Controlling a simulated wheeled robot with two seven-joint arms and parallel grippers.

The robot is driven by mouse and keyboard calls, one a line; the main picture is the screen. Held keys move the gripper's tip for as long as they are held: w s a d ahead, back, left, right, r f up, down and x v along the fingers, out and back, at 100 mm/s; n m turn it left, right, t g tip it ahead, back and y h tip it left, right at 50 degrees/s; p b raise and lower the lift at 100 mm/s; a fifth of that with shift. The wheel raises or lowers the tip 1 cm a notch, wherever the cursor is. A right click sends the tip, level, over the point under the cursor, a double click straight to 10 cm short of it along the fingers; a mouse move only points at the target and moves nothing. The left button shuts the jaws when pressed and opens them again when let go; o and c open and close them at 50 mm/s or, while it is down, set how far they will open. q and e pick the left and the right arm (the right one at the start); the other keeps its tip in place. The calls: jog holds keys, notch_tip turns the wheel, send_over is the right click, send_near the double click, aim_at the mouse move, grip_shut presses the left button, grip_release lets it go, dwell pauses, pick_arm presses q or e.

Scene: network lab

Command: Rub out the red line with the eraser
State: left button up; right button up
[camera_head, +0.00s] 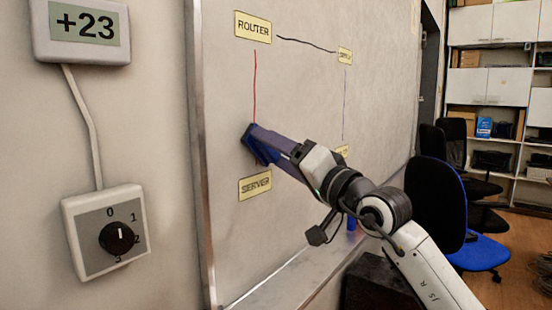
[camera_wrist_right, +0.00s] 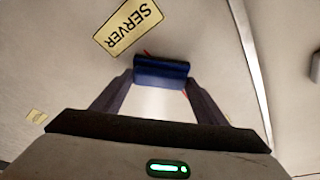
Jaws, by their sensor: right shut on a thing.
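The red line (camera_head: 255,85) runs down the whiteboard (camera_head: 225,90) from the ROUTER label (camera_head: 253,27) toward the SERVER label (camera_head: 255,185). My right gripper (camera_head: 262,145) is shut on a blue eraser (camera_head: 250,138) and holds it at the board, over the lower part of the line. In the right wrist view the eraser (camera_wrist_right: 161,72) sits between the two fingertips. Small bits of red show beside it there, near the SERVER label (camera_wrist_right: 127,27). I cannot tell whether the eraser touches the board. My left gripper is not in view.
A black line (camera_head: 305,43) and a thin purple line (camera_head: 344,105) run to other yellow labels on the board. A ledge (camera_head: 290,270) runs below the board. A dial box (camera_head: 105,230) and a +23 display (camera_head: 90,30) are on the wall at left. Chairs (camera_head: 435,205) stand at right.

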jog(key=shift+w+a+r+p, duration=0.1)
jog(key=shift+r+p, duration=0.65)
jog(key=shift+r, duration=1.2)
jog(key=shift+a+r+p, duration=0.1)
jog(key=shift+r+p, duration=0.65)
jog(key=shift+r, duration=1.15)
jog(key=shift+r+p, duration=0.75)
jog(key=shift+r, duration=1.1)
jog(key=shift+d+r+p, duration=0.15)
jog(key=shift+r+p, duration=0.7)
jog(key=shift+r, duration=1)
jog(key=shift+r+p, duration=1.1)
jog(key=shift+r, duration=0.8)
notch_tip(320, 180, down, 14)
jog(key=b, duration=1.3)
jog(key=shift+f+b, duration=0.1)
jog(key=shift+b, duration=0.2)
notch_tip(320, 180, down, 5)
jog(key=b, duration=0.5)
jog(key=shift+f, duration=0.1)
notch_tip(320, 180, down, 4)
jog(key=b, duration=0.3)
jog(key=shift+b, duration=0.4)
